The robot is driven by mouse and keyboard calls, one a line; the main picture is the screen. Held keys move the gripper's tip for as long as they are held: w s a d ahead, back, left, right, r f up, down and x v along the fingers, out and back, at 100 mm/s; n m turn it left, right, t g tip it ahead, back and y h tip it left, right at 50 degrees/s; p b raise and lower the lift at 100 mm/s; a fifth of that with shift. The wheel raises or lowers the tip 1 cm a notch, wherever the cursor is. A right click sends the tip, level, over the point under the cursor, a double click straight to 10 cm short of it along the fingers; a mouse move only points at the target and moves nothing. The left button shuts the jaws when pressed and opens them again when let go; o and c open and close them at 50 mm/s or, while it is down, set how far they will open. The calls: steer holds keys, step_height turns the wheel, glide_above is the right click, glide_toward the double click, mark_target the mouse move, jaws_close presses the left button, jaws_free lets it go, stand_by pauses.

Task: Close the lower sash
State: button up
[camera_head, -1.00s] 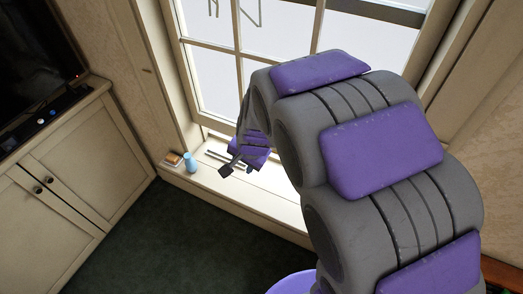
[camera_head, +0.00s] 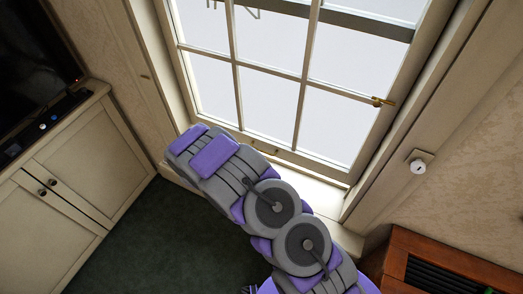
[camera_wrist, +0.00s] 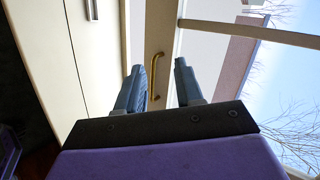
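The lower sash is a cream frame with several panes, and its bottom rail (camera_head: 330,170) shows just above the sill in the head view. My arm hides part of the rail and sill, so I cannot tell how large any gap is. Small brass fittings (camera_head: 278,150) sit low on the sash. In the wrist view, my gripper (camera_wrist: 159,78) is open and empty. A curved brass handle (camera_wrist: 152,75) on a cream rail appears between the fingers, beyond their tips; I see no contact. The gripper is hidden in the head view.
A brass catch (camera_head: 380,101) is on the window's right side. A white wall fitting (camera_head: 419,163) is farther right. A cream cabinet (camera_head: 88,165) stands left, a brown wooden cabinet (camera_head: 430,258) lower right. Green carpet (camera_head: 170,245) is clear between.

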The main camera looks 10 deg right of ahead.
steer(key=s+d+f+m+t+h+p, duration=0.2)
steer(key=s+d+f+m+h, duration=0.25)
steer(key=s+f, duration=0.3)
steer(key=w+r+b+x, duration=0.1)
steer(key=b+x, duration=0.2)
steer(key=x, duration=1.2)
steer(key=shift+a, duration=0.35)
steer(key=shift+d+r+h, duration=0.1)
steer(key=shift+d+h, duration=0.05)
steer(key=shift+h, duration=0.1)
steer(key=shift+d, duration=0.15)
steer(key=c, duration=0.4)
jaws_close()
